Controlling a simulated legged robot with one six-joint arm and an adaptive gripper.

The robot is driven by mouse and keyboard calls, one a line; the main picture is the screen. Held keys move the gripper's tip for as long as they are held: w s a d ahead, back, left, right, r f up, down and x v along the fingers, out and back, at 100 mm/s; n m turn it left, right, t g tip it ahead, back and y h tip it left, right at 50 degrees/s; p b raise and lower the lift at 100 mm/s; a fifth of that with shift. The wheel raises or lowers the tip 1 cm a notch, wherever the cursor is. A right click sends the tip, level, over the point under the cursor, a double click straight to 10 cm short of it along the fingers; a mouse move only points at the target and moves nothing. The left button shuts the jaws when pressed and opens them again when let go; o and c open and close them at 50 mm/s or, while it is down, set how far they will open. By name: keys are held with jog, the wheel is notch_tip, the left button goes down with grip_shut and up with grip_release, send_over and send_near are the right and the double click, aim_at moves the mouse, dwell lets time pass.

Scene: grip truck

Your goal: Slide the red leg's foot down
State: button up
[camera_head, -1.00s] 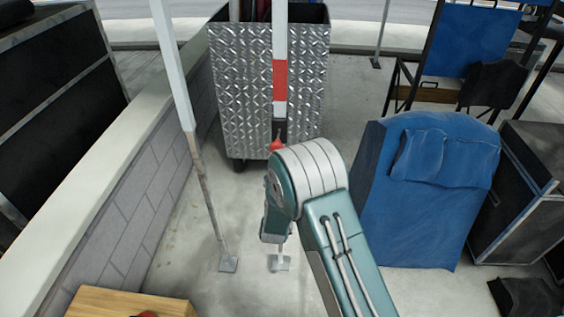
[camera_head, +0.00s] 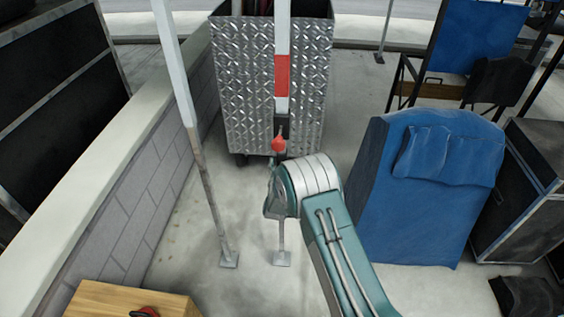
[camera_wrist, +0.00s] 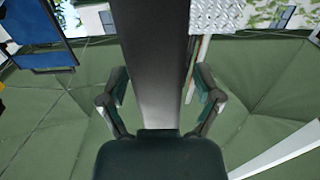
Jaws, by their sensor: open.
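In the head view the leg with the red band (camera_head: 282,75) stands upright, white above with a dark sleeve below. A red knob (camera_head: 278,145) sits at the sleeve. Its pale lower tube ends in a flat square foot (camera_head: 282,259) at the ground. My gripper (camera_head: 273,207) is beside the lower tube, below the knob, partly hidden by my wrist. In the wrist view my gripper (camera_wrist: 162,102) is open, with a finger on each side of a dark and grey post (camera_wrist: 160,60). I cannot tell whether they touch it.
A second white leg (camera_head: 178,75) with a rusty lower tube stands left, near the block wall (camera_head: 130,215). A diamond-plate metal bin (camera_head: 240,85) is behind. A blue padded object (camera_head: 410,210) stands right; a wooden box (camera_head: 120,303) is at front left.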

jog(key=shift+w, duration=0.3)
grip_shut()
notch_tip(320, 180, down, 12)
dwell(0.4)
jog(key=shift+f, duration=0.1)
grip_release()
jog(key=shift+f, duration=0.15)
